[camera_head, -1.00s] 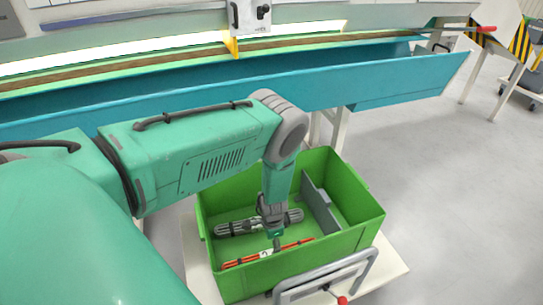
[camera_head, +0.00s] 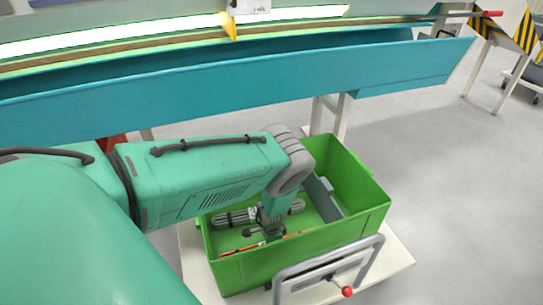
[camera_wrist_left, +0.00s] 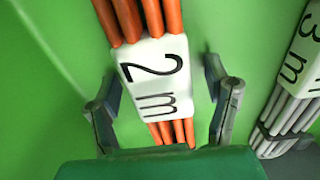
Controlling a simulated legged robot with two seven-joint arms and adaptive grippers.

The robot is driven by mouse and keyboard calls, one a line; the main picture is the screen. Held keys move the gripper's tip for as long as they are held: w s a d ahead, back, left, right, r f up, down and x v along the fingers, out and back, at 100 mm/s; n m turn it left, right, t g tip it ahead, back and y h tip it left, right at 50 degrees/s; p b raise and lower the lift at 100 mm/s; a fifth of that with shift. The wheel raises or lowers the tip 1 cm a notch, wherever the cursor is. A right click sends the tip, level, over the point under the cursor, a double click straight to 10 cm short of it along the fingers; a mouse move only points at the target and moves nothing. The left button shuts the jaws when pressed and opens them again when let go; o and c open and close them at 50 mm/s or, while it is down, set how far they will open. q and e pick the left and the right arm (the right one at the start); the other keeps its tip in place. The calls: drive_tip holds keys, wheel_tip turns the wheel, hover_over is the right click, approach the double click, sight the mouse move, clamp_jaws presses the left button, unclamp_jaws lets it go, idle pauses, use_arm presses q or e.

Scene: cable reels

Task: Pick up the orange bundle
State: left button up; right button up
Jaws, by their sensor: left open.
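The orange bundle (camera_wrist_left: 174,131) lies in the green crate, and its white label (camera_wrist_left: 156,78) reads "2 m" in the left wrist view. In the head view the orange bundle (camera_head: 298,233) shows near the crate's front wall, partly hidden by my arm. My left gripper (camera_wrist_left: 161,95) is open, with one finger on each side of the label and a visible gap to it on both sides. In the head view my left gripper (camera_head: 268,236) points down inside the crate. My right gripper is not in view.
The green crate (camera_head: 362,210) has a grey divider (camera_head: 322,197). A grey bundle (camera_head: 233,217) labelled "3 m" lies behind the orange one; it also shows at right in the left wrist view (camera_wrist_left: 287,116). A metal handle frame (camera_head: 330,268) stands in front.

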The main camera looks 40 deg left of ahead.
use_arm(q)
drive_tip(key=shift+c, duration=0.4)
clamp_jaws()
drive_tip(key=shift+r, duration=0.15)
